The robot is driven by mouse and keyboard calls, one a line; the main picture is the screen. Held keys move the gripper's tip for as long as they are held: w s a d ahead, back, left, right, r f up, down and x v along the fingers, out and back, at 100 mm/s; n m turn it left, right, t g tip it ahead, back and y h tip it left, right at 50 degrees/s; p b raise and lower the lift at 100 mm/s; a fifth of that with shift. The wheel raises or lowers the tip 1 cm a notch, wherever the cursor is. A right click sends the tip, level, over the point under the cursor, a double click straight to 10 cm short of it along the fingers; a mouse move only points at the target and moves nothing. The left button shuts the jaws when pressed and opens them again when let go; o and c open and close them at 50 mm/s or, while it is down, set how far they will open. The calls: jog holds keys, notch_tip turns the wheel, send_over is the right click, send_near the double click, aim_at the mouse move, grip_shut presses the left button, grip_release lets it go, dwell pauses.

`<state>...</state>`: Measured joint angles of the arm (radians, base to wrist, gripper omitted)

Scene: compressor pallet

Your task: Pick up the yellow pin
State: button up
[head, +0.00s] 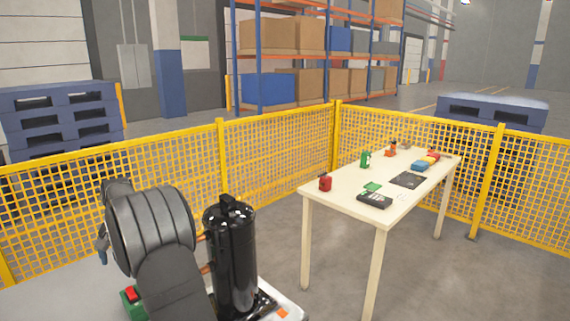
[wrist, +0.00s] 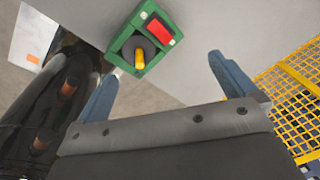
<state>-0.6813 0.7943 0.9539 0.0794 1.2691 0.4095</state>
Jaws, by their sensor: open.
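The yellow pin (wrist: 140,60) stands in a dark round recess of a green block (wrist: 121,46) in the wrist view, beside a red rectangular part (wrist: 159,31). My gripper (wrist: 158,75) is open, with its two blue-grey fingers apart and nothing between them. The pin shows beyond the fingers, nearer the left one; the distance in depth is hard to tell. In the head view the green block (head: 134,303) shows only partly at the lower left, and my arm hides the pin.
A black compressor cylinder (head: 231,260) with copper stubs stands close beside the block. Yellow mesh fencing (head: 275,150) surrounds the area. A cream table (head: 345,198) with several small items stands to the right, with open floor between.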

dwell(0.4)
jog(key=c, duration=1.3)
jog(key=shift+c, duration=0.2)
jog(key=s+d+r+n+t+y, duration=0.2)
jog(key=d+r+n+t+y, duration=0.15)
jog(key=d+n, duration=0.35)
jog(key=shift+m+h, duration=0.45)
jog(key=shift+m, duration=0.05)
jog(key=x, duration=0.7)
jog(key=d+x, duration=0.1)
jog(key=x, duration=0.2)
jog(key=shift+f, duration=0.5)
jog(key=shift+w+x, duration=0.25)
jog(key=shift+x, duration=1.4)
jog(key=shift+w+x, duration=0.2)
jog(key=shift+x, duration=1.45)
